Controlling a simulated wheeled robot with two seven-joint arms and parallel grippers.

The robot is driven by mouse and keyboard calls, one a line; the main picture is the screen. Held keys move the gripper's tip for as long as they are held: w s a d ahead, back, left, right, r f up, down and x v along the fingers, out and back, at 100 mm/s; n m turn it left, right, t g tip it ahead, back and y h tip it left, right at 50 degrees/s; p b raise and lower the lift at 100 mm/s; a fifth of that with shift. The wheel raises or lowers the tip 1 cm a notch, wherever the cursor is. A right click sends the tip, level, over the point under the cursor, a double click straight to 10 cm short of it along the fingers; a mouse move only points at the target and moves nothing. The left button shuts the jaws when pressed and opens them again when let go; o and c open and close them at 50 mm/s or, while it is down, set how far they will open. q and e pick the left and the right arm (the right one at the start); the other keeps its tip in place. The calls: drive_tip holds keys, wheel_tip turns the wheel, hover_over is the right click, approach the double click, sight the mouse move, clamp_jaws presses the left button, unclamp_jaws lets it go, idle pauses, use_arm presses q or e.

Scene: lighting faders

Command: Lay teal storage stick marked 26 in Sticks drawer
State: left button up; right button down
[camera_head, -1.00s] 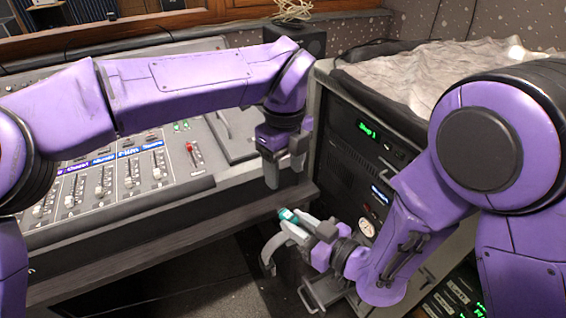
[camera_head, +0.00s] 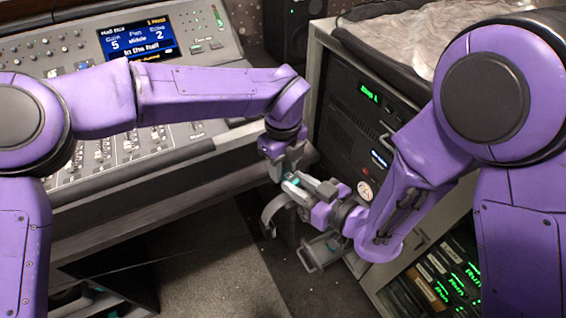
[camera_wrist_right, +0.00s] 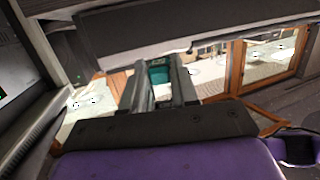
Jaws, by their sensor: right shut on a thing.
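The teal stick (camera_head: 294,181) is in my right gripper (camera_head: 297,186), held above the floor in front of the rack. Only a small teal part shows in the head view; its marking cannot be read there. In the right wrist view the teal stick (camera_wrist_right: 158,75) sits between the two fingers. My left gripper (camera_head: 280,165) points down just behind the right gripper and overlaps it; its jaw opening is unclear. A grey drawer-like part with a handle (camera_head: 322,250) juts from the rack below the right gripper. No Sticks label is readable.
The mixing desk (camera_head: 120,215) with faders and a lit screen (camera_head: 150,38) fills the left. The black rack panel (camera_head: 358,120) stands close behind my right forearm. Green-lit modules (camera_head: 450,270) are at lower right. Floor (camera_head: 215,275) shows between desk and rack.

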use_arm(q)
drive_tip(key=shift+d, duration=0.1)
drive_tip(key=c, duration=0.3)
use_arm(e)
drive_tip(key=shift+s+a, duration=0.15)
drive_tip(key=shift+a, duration=0.15)
use_arm(q)
clamp_jaws()
use_arm(e)
drive_tip(key=c, duration=0.8)
unclamp_jaws()
